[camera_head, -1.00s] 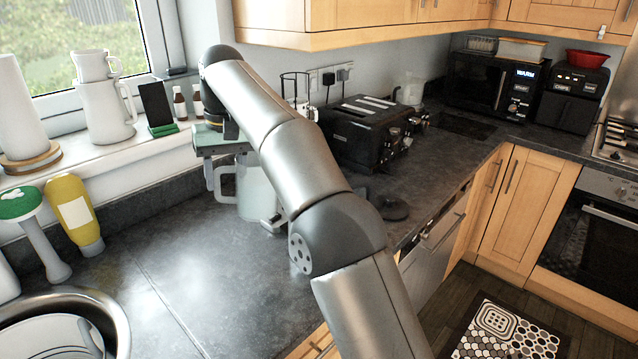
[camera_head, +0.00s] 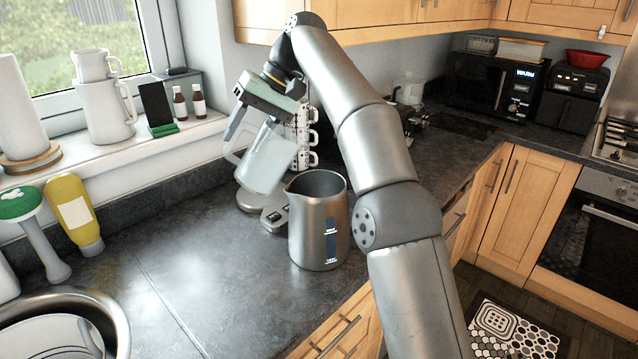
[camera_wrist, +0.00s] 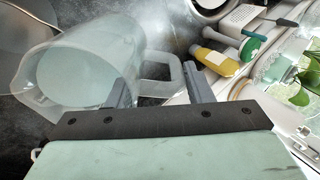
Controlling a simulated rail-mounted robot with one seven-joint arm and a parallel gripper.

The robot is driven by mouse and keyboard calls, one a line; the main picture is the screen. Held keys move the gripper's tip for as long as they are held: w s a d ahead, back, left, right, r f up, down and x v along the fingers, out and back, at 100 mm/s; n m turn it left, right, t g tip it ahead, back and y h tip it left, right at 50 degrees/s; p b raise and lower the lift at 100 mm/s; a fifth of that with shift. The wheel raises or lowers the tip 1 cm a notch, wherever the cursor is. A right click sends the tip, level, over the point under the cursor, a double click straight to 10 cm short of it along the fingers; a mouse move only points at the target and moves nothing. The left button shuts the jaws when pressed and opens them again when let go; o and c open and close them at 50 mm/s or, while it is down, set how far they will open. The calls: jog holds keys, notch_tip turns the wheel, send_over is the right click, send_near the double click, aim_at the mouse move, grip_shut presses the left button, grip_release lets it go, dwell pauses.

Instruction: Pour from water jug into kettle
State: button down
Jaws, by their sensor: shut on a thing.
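The water jug (camera_head: 266,165) is translucent and pale. In the head view it hangs above the counter, tilted with its top to the right. My gripper (camera_head: 237,133) is shut on its handle. The wrist view shows the jug (camera_wrist: 95,65) from above, its handle (camera_wrist: 160,70) between my fingers (camera_wrist: 158,85). A paler surface shows inside; I cannot tell the water level. The kettle (camera_head: 318,225) is a brushed-metal, open-topped vessel with a spout and a blue level window. It stands upright on the counter, right of and lower than the jug, apart from my gripper.
Mugs (camera_head: 304,145) on a stand are behind the jug. A yellow bottle (camera_head: 73,212), a green-topped brush (camera_head: 38,225) and the sink (camera_head: 105,310) are left. White jugs (camera_head: 102,110) stand on the sill. The counter left of the kettle is clear.

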aim_at(266, 131)
jog(key=shift+d+r+y, duration=0.3)
jog(key=shift+r, duration=0.05)
jog(key=shift+w+d+f+y, duration=0.1)
jog(key=shift+d+f+y, duration=0.05)
jog(key=shift+f+y, duration=0.15)
jog(key=shift+w+d+f+g+y, duration=0.15)
jog(key=shift+d+f+g+y, duration=0.15)
jog(key=shift+f+g+y, duration=0.15)
dwell(1.1)
jog(key=shift+w+d+f+g+y, duration=0.15)
jog(key=shift+d+g+y, duration=0.2)
jog(key=shift+y, duration=0.5)
dwell(1.7)
jog(key=shift+w+d+r+y, duration=0.2)
jog(key=shift+d+r+y, duration=0.4)
jog(key=shift+y, duration=0.3)
dwell(2.3)
